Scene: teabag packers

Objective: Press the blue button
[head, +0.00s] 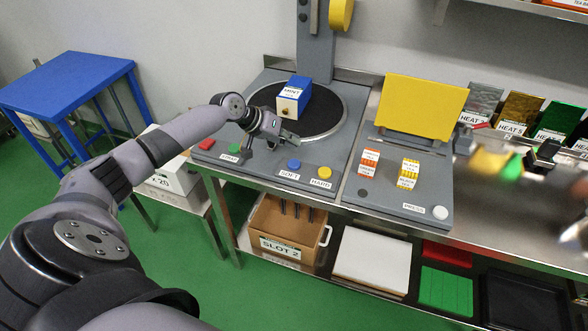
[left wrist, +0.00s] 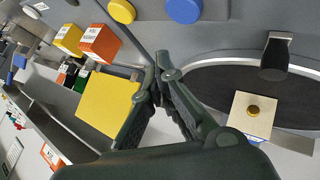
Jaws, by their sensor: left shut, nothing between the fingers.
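The blue button (head: 294,164) is a round cap on the grey panel, behind the "SOFT" label, between the red and yellow buttons. In the left wrist view the blue button (left wrist: 184,10) is at the top edge, partly cut off. My left gripper (head: 291,139) is shut and empty. It is just behind the blue button in the head view, above the panel and apart from the button. In the left wrist view the fingertips (left wrist: 160,70) are together and the button lies beyond them. My right gripper is not in view.
A yellow button (head: 324,173), a red button (head: 207,144) and a green button (head: 234,147) share the panel. A blue "MINT" box (head: 294,96) stands on the black turntable (head: 325,115). The right panel has a white button (head: 440,213) and two small boxes, one orange (head: 368,163).

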